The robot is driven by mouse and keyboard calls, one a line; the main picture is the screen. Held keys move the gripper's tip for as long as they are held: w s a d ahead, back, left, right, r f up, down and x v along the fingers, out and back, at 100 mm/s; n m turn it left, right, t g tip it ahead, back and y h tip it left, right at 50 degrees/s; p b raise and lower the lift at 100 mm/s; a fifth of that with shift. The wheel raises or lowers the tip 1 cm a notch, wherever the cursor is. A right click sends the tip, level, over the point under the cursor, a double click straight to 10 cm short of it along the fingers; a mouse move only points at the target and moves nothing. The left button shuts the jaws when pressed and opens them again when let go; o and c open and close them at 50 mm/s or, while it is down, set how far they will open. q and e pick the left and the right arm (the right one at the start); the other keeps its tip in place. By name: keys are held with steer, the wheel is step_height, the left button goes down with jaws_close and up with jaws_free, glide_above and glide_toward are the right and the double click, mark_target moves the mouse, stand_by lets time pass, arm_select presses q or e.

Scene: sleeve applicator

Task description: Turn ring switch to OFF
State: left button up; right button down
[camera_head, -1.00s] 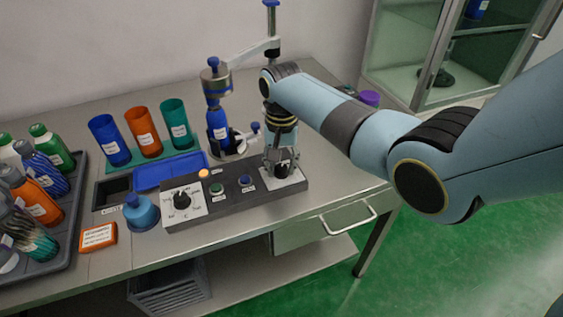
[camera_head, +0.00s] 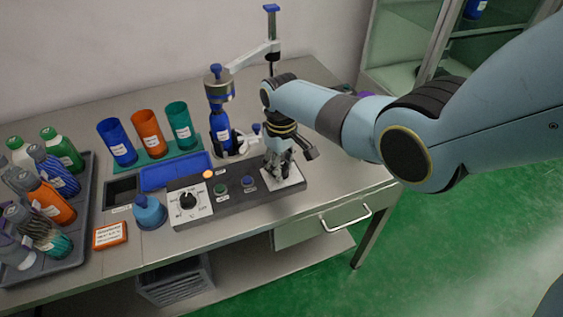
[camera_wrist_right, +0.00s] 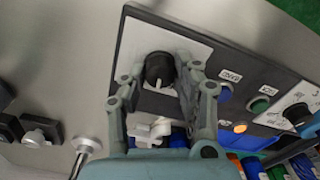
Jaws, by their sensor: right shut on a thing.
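The ring switch is a black knob with a pale pointer line on a white plate at the right end of the dark control panel. In the right wrist view the knob (camera_wrist_right: 158,70) sits between the two grey fingers of my right gripper (camera_wrist_right: 161,74), which is shut on it. In the head view my right gripper (camera_head: 279,166) points down over the white plate (camera_head: 291,180) and hides the knob. The plate's lettering cannot be read. My left gripper is not in view.
The dark panel (camera_head: 236,206) also carries a dial (camera_head: 188,201), a green button (camera_head: 222,188), a blue button (camera_head: 248,181) and a lit orange lamp (camera_head: 208,174). A blue bottle (camera_head: 219,130) stands in the applicator behind. Cups and a bottle tray fill the left side.

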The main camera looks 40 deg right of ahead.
steer(key=n, duration=0.3)
steer(key=shift+n+p, duration=0.3)
steer(key=shift+p, duration=0.05)
steer(key=shift+n, duration=1.7)
steer(key=c, duration=1)
jaws_free()
steer(key=shift+p, duration=0.3)
step_height(320, 180, up, 12)
